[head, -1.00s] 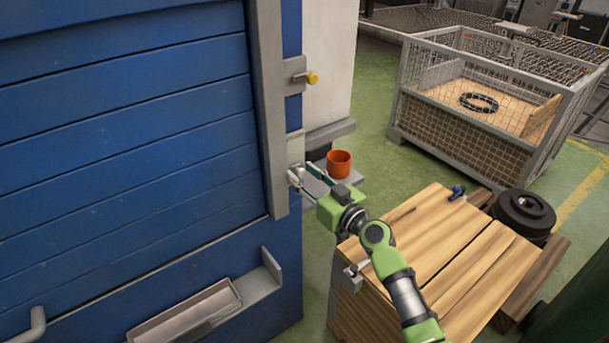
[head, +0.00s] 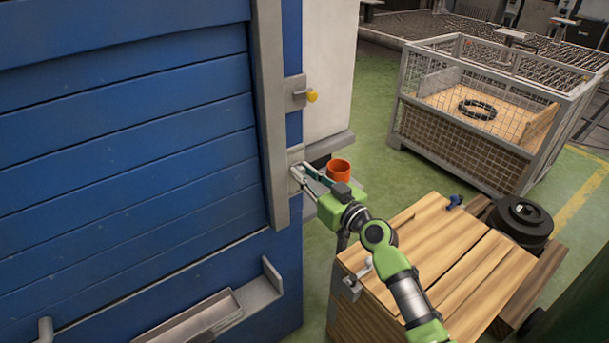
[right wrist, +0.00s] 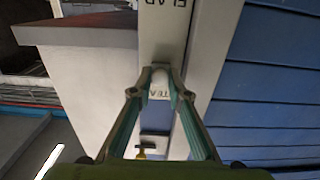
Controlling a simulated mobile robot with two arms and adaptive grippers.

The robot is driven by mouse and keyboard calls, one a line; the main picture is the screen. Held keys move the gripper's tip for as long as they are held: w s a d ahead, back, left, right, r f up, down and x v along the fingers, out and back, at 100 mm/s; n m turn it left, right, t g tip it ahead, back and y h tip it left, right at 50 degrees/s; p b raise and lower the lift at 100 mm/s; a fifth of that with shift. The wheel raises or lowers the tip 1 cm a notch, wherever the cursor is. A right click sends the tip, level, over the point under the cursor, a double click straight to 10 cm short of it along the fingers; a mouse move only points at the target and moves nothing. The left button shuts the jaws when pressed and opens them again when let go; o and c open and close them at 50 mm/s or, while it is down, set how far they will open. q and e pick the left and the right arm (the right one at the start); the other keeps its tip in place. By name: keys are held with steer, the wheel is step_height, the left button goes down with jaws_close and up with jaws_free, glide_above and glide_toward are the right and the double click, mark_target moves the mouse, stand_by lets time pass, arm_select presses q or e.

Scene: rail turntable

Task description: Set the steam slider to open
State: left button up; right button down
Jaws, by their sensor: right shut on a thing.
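My right gripper (head: 299,173) is at the grey edge of the blue cabinet, at a light plate (head: 296,153) below a yellow knob (head: 312,96). In the right wrist view the fingers (right wrist: 160,70) close together at their tips. They are shut on the steam slider, whose knob they hide. The yellow knob also shows in the right wrist view (right wrist: 146,152), apart from the fingers. My left gripper is in neither view.
A wooden crate (head: 420,250) is below my right arm. A mesh cage (head: 470,110) stands behind. A "FLAP" label (right wrist: 166,3) shows in the wrist view.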

steer(key=c, duration=1.9)
jaws_free()
steer(key=v, duration=1.2)
